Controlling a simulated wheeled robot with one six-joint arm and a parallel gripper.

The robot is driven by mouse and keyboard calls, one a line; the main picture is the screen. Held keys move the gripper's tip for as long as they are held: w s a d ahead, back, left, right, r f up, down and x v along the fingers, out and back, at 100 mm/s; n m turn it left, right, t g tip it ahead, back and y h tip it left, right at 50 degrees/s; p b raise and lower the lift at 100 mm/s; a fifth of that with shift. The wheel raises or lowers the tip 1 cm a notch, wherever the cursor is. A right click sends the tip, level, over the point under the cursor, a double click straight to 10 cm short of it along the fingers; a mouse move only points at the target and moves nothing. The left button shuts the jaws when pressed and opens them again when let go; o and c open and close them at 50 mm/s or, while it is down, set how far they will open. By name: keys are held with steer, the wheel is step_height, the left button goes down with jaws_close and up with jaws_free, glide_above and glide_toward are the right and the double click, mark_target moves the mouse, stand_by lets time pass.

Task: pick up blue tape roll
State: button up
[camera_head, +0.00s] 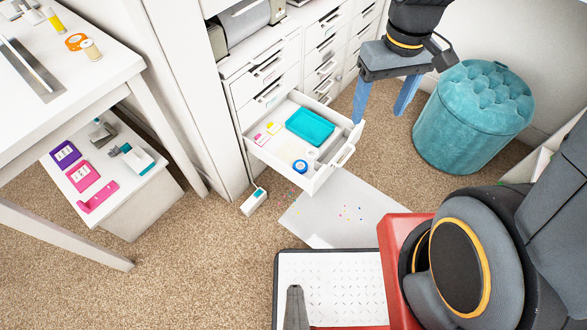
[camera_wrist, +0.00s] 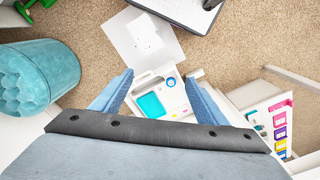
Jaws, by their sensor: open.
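The blue tape roll (camera_head: 301,166) is a small blue ring with a white middle, lying flat in the open white drawer (camera_head: 318,182) near its front. In the wrist view the tape roll (camera_wrist: 171,81) shows between and beyond my fingertips. My gripper (camera_head: 387,100) is open and empty, above and to the right of the drawer in the head view, apart from the roll. In the wrist view my gripper's two blue fingers (camera_wrist: 160,85) stand wide apart on either side of the drawer.
A teal tray (camera_head: 310,127) and small yellow and pink items (camera_head: 267,132) share the drawer. A teal pouf (camera_head: 476,115) stands at the right. A white table (camera_head: 105,45) stands at the left. Paper (camera_head: 342,210) and a small white power strip (camera_head: 254,202) lie on the carpet.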

steer(key=w+a+f+n+b, duration=0.35)
steer(key=w+f+b, duration=0.2)
steer(key=f, duration=0.45)
steer(key=w+a+f+n+b, duration=0.3)
steer(key=w+f+n+b, duration=0.25)
steer(key=f, duration=0.45)
steer(key=n+b, duration=0.7)
steer(key=b, duration=0.4)
glide_above(300, 168)
step_height(300, 168, down, 23)
step_height(300, 168, down, 7)
steer(key=shift+b, duration=1.1)
steer(key=shift+r, duration=0.1)
steer(key=c, duration=1.1)
